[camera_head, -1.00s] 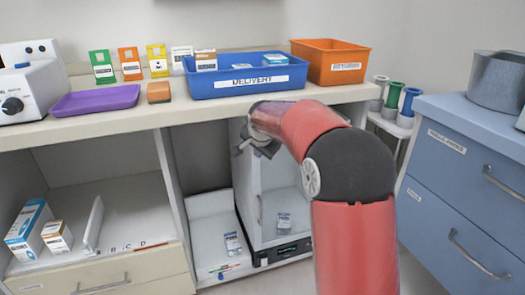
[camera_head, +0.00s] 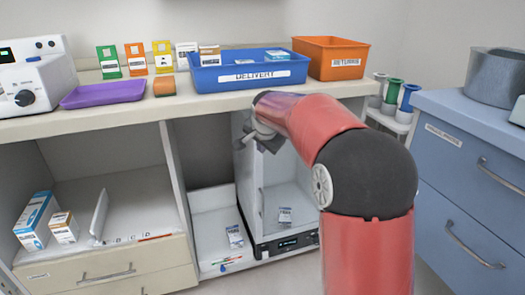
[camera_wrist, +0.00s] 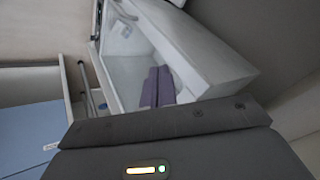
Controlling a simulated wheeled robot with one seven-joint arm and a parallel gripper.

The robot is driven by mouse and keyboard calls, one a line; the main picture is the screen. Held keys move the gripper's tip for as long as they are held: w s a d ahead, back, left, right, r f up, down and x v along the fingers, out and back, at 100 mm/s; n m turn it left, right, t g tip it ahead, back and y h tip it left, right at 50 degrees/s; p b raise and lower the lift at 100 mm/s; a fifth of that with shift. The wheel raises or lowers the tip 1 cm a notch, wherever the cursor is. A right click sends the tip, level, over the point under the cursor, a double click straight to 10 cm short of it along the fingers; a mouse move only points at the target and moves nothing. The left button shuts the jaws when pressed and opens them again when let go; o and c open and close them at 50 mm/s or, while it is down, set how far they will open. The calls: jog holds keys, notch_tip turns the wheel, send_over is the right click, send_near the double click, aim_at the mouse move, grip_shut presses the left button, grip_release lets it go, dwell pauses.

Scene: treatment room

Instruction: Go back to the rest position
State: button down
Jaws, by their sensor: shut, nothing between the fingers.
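My gripper (camera_head: 260,136) is shut and empty. In the head view it is at the end of my red arm, in front of the open bay below the counter, near the top of the white cabinet (camera_head: 247,185) with a clear front. My arm hides part of it and of the cabinet. In the wrist view two dark fingers (camera_wrist: 158,87) lie side by side, with a pale, box-like interior beyond them.
A blue delivery bin (camera_head: 222,78), an orange returns bin (camera_head: 330,68) and a purple tray (camera_head: 103,94) stand on the counter. A blue drawer unit (camera_head: 440,165) is at the right.

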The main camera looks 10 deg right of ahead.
jog(key=s+a+r, duration=0.2)
jog(key=s+r, duration=0.1)
jog(key=r, duration=0.2)
jog(key=s+d+r+n, duration=0.1)
jog(key=s+n, duration=0.1)
jog(key=s, duration=0.7)
jog(key=s+d+n, duration=0.2)
jog(key=s, duration=0.6)
jog(key=s+f+n, duration=0.2)
jog(key=s+f, duration=0.2)
jog(key=s, duration=0.6)
jog(key=s+d+f+n+g, duration=0.1)
jog(key=s+f+n, duration=0.2)
jog(key=s, duration=0.7)
notch_tip(320, 180, down, 2)
jog(key=shift+d+g, duration=0.15)
jog(key=shift+g, duration=0.15)
jog(key=shift+d, duration=0.1)
